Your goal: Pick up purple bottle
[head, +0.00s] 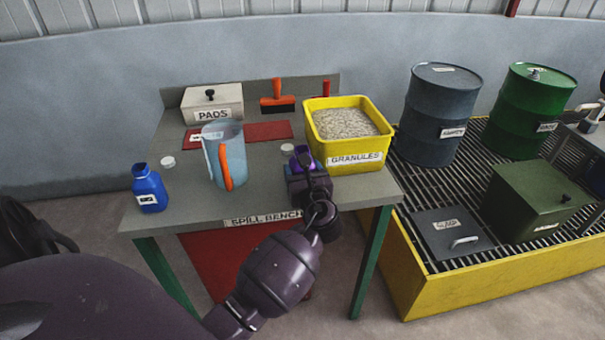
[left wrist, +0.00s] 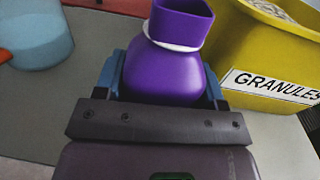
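The purple bottle (head: 301,158) stands upright near the front right of the spill bench (head: 262,190), its neck open with a white ring. It also shows large in the left wrist view (left wrist: 166,68). My left gripper (head: 306,172) is at the bottle from the front. In the left wrist view its blue fingers (left wrist: 164,88) lie flush against both sides of the bottle, with no gap visible. The bottle's lower part is hidden behind the gripper. My right gripper is not in view.
A yellow granules bin (head: 348,150) stands close right of the bottle. A clear jug with an orange handle (head: 222,155) is to its left, and a blue bottle (head: 149,188) farther left. A white cap (head: 287,148) lies behind; a pads box (head: 212,102) is at the back.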

